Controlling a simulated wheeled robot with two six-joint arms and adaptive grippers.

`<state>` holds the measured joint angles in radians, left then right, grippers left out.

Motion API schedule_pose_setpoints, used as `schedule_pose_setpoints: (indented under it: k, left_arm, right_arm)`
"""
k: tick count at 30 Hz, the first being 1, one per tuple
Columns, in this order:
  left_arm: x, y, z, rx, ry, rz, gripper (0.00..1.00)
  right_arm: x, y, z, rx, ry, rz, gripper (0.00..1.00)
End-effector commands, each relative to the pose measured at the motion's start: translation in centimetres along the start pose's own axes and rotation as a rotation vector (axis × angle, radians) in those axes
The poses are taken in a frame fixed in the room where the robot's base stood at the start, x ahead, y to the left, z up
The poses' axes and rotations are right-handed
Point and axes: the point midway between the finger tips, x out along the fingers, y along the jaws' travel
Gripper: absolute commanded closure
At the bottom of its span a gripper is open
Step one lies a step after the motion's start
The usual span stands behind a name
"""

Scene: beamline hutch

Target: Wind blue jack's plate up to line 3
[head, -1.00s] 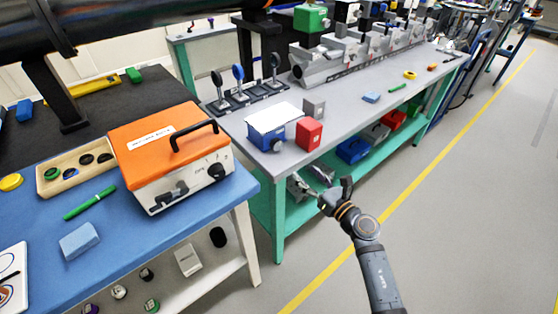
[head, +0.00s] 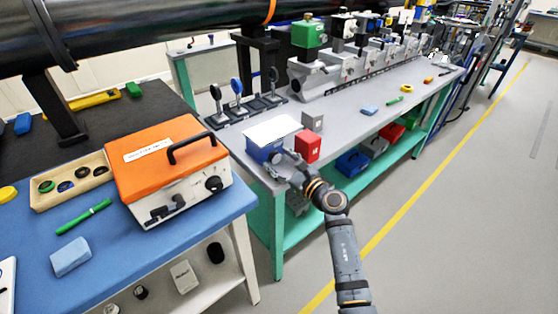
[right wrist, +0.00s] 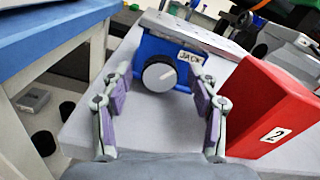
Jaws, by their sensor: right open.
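The blue jack (head: 262,152) with a pale top plate (head: 272,129) stands on the grey bench near its front corner. My right gripper (head: 282,160) is at the jack's front. In the right wrist view my right gripper (right wrist: 160,92) is open, its two fingers spread on either side of the knob, apart from it. I cannot make out the scale lines. My left gripper is not in view.
A red block (head: 307,147) marked 2 (right wrist: 275,135) stands close to the right of the jack. A grey block (head: 312,120) is behind it. Lens holders (head: 238,90) stand at the back left. An orange case (head: 167,165) sits on the blue table at left.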

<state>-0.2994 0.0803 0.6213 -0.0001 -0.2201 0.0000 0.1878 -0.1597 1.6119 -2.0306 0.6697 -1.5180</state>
Motion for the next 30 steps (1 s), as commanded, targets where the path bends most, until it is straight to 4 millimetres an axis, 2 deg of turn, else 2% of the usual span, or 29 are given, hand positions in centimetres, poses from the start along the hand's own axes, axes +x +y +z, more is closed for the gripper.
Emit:
schedule_pose_setpoints:
  k: [8, 21, 30]
  left_arm:
    - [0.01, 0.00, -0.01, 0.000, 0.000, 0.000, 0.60]
    - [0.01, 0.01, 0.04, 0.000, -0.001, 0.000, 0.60]
    - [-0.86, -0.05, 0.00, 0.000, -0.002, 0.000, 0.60]
  right_arm:
    - [0.32, 0.00, 0.01, 0.000, 0.000, -0.001, 0.40]
    - [0.29, -0.01, -0.01, 0.001, 0.000, -0.001, 0.94]
    - [0.28, -0.12, 0.21, 0.056, 0.001, -0.001, 0.94]
